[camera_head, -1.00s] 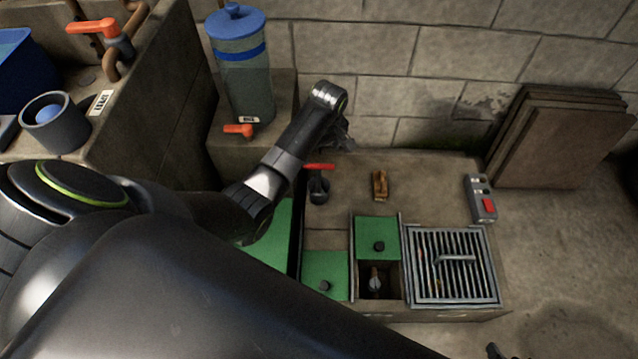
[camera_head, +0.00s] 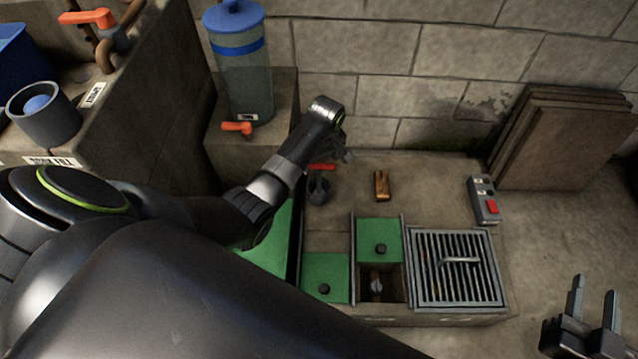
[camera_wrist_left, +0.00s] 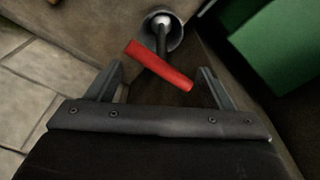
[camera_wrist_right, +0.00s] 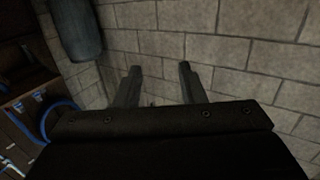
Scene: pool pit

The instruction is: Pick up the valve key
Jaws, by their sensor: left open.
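The valve key, with a red crossbar (camera_head: 321,166) on a dark stem, stands in a round grey holder (camera_head: 319,190) on the concrete ledge. In the left wrist view the red crossbar (camera_wrist_left: 160,66) lies slantwise at my fingertips, with the stem going down into the holder (camera_wrist_left: 162,30). My left gripper (camera_head: 343,152) is open just above the key; its fingers (camera_wrist_left: 160,76) are apart, one toward each end of the crossbar. I cannot tell whether they touch it. My right gripper (camera_head: 594,298) is open and empty at the lower right.
Green covers (camera_head: 379,238) with dark knobs and an open pit with a small valve (camera_head: 376,284) are in front. A metal grate (camera_head: 457,268), a brown block (camera_head: 382,185) and a control box with a red button (camera_head: 484,202) are to the right. A blue-lidded canister (camera_head: 240,70) stands behind.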

